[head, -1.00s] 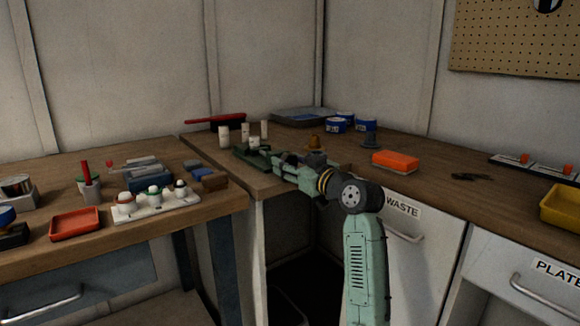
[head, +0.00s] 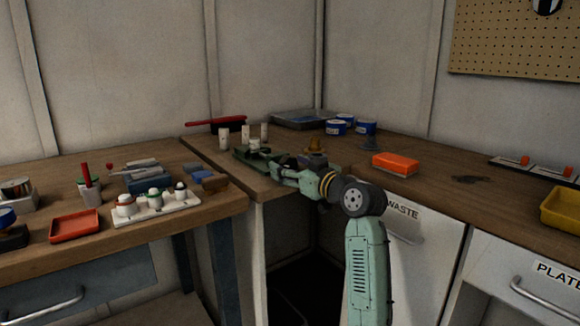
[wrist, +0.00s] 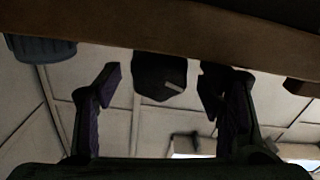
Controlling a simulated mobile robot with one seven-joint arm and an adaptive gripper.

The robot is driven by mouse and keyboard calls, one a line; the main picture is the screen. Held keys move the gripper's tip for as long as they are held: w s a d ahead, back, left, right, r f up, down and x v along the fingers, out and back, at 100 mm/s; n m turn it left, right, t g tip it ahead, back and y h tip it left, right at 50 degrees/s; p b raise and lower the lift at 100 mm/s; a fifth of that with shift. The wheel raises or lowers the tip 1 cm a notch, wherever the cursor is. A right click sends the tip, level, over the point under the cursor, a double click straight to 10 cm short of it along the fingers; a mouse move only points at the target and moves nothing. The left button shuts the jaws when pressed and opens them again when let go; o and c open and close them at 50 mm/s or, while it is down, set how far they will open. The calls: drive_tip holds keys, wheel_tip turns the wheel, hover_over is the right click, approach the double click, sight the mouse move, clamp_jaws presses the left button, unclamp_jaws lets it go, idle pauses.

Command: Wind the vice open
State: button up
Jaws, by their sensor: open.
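White jars (head: 224,140) stand close behind the green thing. A brown object (head: 315,146) and blue tins (head: 365,127) are further back. An orange box (head: 396,163) lies right. The left bench holds a white rack (head: 157,208) and a red tray (head: 75,227).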

drive_tip(key=v, duration=1.1)
drive_tip(key=shift+s+d, duration=0.15)
drive_tip(key=shift+s, duration=0.05)
